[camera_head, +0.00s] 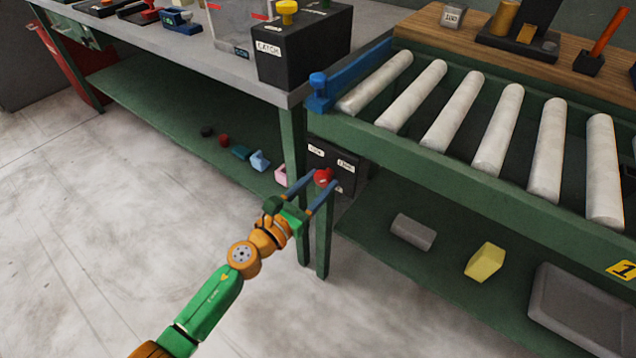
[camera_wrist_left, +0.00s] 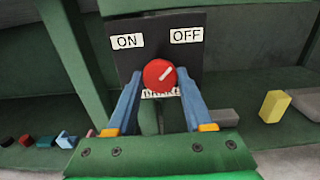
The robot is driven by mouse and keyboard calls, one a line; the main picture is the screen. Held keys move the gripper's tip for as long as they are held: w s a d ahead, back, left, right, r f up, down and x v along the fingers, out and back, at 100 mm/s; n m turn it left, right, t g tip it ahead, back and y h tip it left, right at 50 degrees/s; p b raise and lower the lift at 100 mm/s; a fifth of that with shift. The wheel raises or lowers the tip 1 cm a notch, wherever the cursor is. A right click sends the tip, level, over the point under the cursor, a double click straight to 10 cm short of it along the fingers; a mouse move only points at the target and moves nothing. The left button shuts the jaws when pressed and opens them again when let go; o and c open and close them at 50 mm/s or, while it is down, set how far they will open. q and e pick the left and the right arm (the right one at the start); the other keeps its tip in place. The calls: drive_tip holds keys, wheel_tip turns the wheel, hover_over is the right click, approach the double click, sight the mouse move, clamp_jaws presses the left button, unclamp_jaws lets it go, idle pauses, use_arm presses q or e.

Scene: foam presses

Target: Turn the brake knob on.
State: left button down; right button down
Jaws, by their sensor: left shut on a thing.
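The red brake knob (camera_head: 323,175) is on the front of a black box (camera_head: 352,163) below the near end of the roller conveyor. In the left wrist view the knob (camera_wrist_left: 159,75) has a white pointer line slanting up and right, toward the OFF label (camera_wrist_left: 187,35). The ON label (camera_wrist_left: 127,41) is at upper left. A label under the knob is partly covered. My left gripper (camera_head: 324,178) has its blue fingers on either side of the knob and is shut on it. My right gripper is not in view.
A green table leg (camera_head: 291,140) stands close left of the box. White rollers (camera_head: 452,105) lie above. The lower shelf on the right holds a grey piece (camera_head: 413,232), a yellow block (camera_head: 485,262) and a grey tray (camera_head: 575,312). The floor at left is clear.

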use_arm(q)
drive_tip(key=shift+n, duration=0.3)
drive_tip(key=n, duration=0.3)
drive_tip(key=shift+n, duration=0.4)
drive_tip(key=n+p, duration=0.1)
drive_tip(key=n, duration=0.3)
drive_tip(key=shift+n, duration=0.3)
drive_tip(key=n+p, duration=0.1)
drive_tip(key=n, duration=0.4)
drive_tip(key=shift+s+d+r, duration=0.1)
drive_tip(key=shift+n+p, duration=0.5)
drive_tip(key=shift+n, duration=1.4)
drive_tip(key=shift+c, duration=1.5)
unclamp_jaws()
